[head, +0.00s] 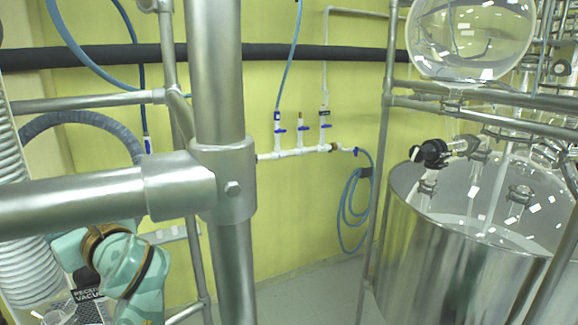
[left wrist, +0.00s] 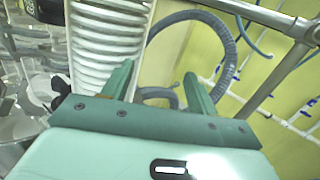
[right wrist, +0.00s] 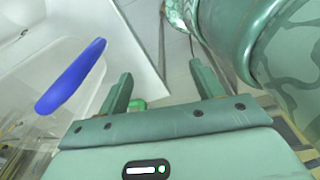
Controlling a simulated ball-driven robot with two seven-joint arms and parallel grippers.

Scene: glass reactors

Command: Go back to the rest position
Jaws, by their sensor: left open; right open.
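My left arm shows at the lower left of the head view, behind a steel pipe frame (head: 215,170). In the left wrist view my left gripper (left wrist: 157,82) is open with nothing between its fingers. A white ribbed hose (left wrist: 105,45) and a grey corrugated hose (left wrist: 205,30) lie beyond it. In the right wrist view my right gripper (right wrist: 160,82) is open and empty. It points down past a white panel (right wrist: 130,45) toward the floor. The right gripper is outside the head view.
A large steel vessel (head: 420,240) stands at the right, under a round glass flask (head: 470,40). White valve piping (head: 300,152) and a coiled blue hose (head: 352,205) are on the yellow wall. A blue handle (right wrist: 72,78) is near my right gripper. Some grey floor (head: 310,285) is clear.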

